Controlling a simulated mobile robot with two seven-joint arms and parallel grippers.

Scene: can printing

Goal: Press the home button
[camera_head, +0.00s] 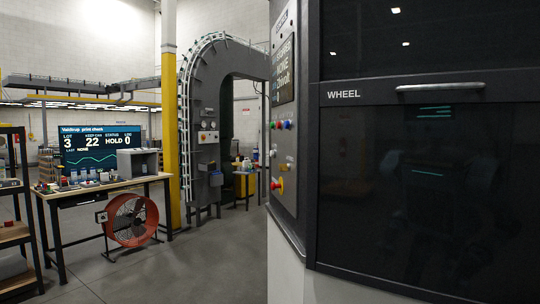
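A grey control panel (286,150) stands on the side face of the dark machine, seen at a steep angle. It carries a dark screen (283,72) at the top. Lower down is a red knob on a yellow base (277,184). Which button is the home button cannot be told, as labels are too small to read. Neither of my grippers is in view.
The large dark machine marked WHEEL (430,190) fills the right side, with a horizontal handle (440,87). At left are a workbench (100,188) with a monitor (88,146), an orange fan (131,220) and shelving (12,232). The grey floor (200,268) in the middle is clear.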

